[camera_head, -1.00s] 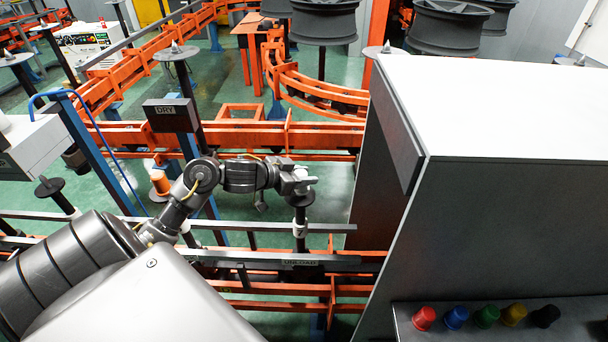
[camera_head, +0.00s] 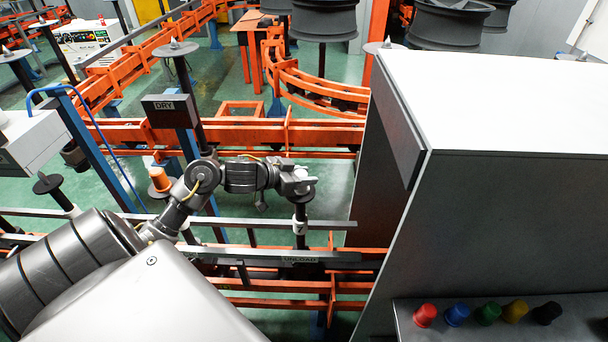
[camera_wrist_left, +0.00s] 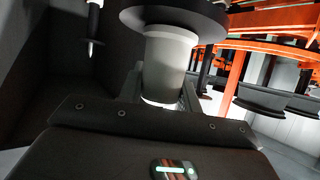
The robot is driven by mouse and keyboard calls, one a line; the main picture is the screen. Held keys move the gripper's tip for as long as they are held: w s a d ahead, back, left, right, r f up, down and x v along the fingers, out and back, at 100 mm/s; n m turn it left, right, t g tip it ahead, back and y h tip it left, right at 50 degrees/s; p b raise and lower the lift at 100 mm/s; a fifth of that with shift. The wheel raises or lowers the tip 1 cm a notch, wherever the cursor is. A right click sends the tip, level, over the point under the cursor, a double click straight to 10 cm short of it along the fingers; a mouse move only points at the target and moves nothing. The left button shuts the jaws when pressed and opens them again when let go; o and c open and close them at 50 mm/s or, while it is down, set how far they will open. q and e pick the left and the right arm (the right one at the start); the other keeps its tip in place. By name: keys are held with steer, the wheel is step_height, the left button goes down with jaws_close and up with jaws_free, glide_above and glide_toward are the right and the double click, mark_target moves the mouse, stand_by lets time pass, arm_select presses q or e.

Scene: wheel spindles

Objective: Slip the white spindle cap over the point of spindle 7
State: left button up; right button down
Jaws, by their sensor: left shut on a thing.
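My left gripper (camera_head: 300,184) is shut on the white spindle cap (camera_head: 306,181), at the top of a dark spindle (camera_head: 300,226) left of the big grey cabinet. In the left wrist view the white cap (camera_wrist_left: 168,62) stands between the fingers, its wide end at a dark round disc (camera_wrist_left: 172,18). The spindle's point is not visible and seems to be inside the cap. I cannot tell whether the cap's rim touches the disc. My right gripper is not in view.
The grey cabinet (camera_head: 500,210) with a white top fills the right side. Several coloured caps (camera_head: 486,315) stand on a shelf at the lower right. Orange rails (camera_head: 240,132) run behind the spindle. An orange cap (camera_head: 160,180) sits on another spindle to the left.

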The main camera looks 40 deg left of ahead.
arm_select(q)
steer(key=o, duration=1)
steer(key=shift+o, duration=0.2)
steer(key=b+v, duration=0.1)
steer(key=v, duration=0.9)
steer(key=shift+s, duration=0.4)
steer(key=shift+a+r, duration=0.1)
